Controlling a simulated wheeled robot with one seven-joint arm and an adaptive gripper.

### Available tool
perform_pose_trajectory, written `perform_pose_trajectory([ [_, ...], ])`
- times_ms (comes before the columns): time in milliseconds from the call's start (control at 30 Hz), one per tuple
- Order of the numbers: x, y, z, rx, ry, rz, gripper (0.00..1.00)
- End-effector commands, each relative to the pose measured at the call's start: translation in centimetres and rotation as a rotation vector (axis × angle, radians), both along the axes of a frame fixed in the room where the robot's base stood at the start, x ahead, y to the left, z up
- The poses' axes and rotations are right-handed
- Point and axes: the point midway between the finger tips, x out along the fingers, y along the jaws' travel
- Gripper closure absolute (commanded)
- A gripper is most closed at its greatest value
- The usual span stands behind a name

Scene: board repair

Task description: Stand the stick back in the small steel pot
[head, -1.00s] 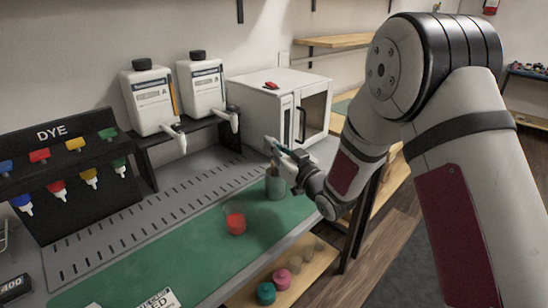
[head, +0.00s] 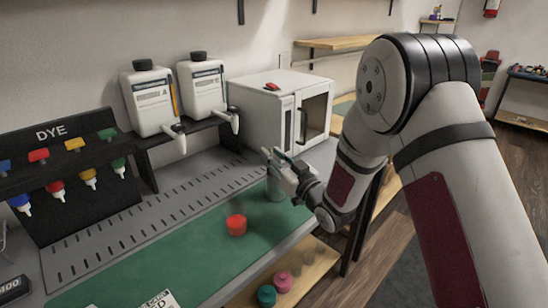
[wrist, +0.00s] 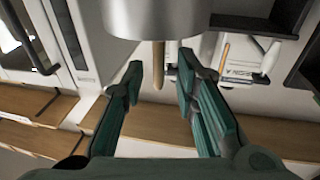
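The small steel pot (head: 275,190) stands on the green mat, just below my gripper (head: 270,158) in the head view. In the wrist view, which looks upside down, the pot (wrist: 155,18) fills the top middle. A light wooden stick (wrist: 158,66) extends from the pot's edge to between my fingers (wrist: 160,78). The fingers are apart, with a gap on both sides of the stick. The stick's other end is hidden by the pot, so I cannot tell whether it is inside or behind it. The stick cannot be made out in the head view.
A red cup (head: 236,226) stands on the mat left of the pot. A white oven (head: 270,115) and white bottles (head: 152,100) on a dark stand are behind. Pink (head: 282,281) and teal (head: 266,295) pieces lie on the lower shelf. The mat's left part is mostly clear.

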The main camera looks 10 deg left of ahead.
Motion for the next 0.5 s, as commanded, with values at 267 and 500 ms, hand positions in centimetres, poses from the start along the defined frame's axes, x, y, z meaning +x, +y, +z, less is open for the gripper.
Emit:
perform_pose_trajectory([
  [267, -1.8, -1.7, 0.0, 0.0, 0.002, -0.002, 0.73],
  [500, -5.6, -5.1, -0.6, 0.0, 0.004, -0.003, 0.73],
])
